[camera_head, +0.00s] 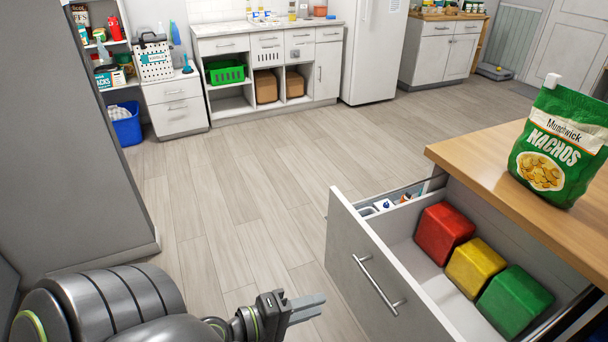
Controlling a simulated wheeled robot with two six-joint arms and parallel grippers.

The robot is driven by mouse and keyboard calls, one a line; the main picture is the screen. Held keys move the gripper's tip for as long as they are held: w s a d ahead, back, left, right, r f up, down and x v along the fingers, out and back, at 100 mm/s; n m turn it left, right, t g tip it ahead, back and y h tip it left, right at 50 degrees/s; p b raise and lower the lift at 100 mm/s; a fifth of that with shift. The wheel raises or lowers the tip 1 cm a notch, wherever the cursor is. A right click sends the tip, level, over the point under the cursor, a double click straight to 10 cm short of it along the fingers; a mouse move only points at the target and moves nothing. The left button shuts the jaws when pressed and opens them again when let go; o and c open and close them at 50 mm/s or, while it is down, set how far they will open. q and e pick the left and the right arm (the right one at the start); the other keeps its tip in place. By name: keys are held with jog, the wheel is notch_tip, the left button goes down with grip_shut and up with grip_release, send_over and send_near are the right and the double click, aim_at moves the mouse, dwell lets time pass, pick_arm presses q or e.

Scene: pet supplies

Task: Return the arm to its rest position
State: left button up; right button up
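My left arm comes in along the bottom left. Its gripper (322,304) is above the floor, left of the open drawer and apart from it. Its two grey fingers look closed together with nothing between them. My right gripper is not in view.
A grey drawer (345,240) stands pulled out at the right, with a metal handle. Inside are a red block (443,233), a yellow block (475,267) and a green block (514,302). A green nachos bag (560,145) stands on the wooden counter (480,158). The floor (235,200) is clear.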

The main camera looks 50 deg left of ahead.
pick_arm(q)
jog(key=shift+s+a+r, duration=0.15)
jog(key=shift+s+a, duration=0.05)
jog(key=shift+s, duration=0.4)
jog(key=s+a+f+m+g+y, duration=0.2)
jog(key=a+f, duration=0.1)
jog(key=f, duration=0.7)
jog(key=s+a+f+m+g+y+p, duration=0.1)
jog(key=a+f+g+y, duration=0.15)
jog(key=f, duration=0.75)
jog(key=s+a+f+m+g+y, duration=0.15)
jog(key=a+f, duration=0.25)
jog(key=f, duration=0.6)
jog(key=s+d+f+m+g, duration=0.3)
jog(key=s+f+m, duration=0.1)
jog(key=s+f, duration=0.4)
jog(key=s+d+f+m+g+p, duration=0.1)
jog(key=s+d+f+m+g, duration=0.2)
jog(key=s+f, duration=0.6)
jog(key=shift+s+m+g, duration=0.8)
jog(key=shift+m, duration=0.25)
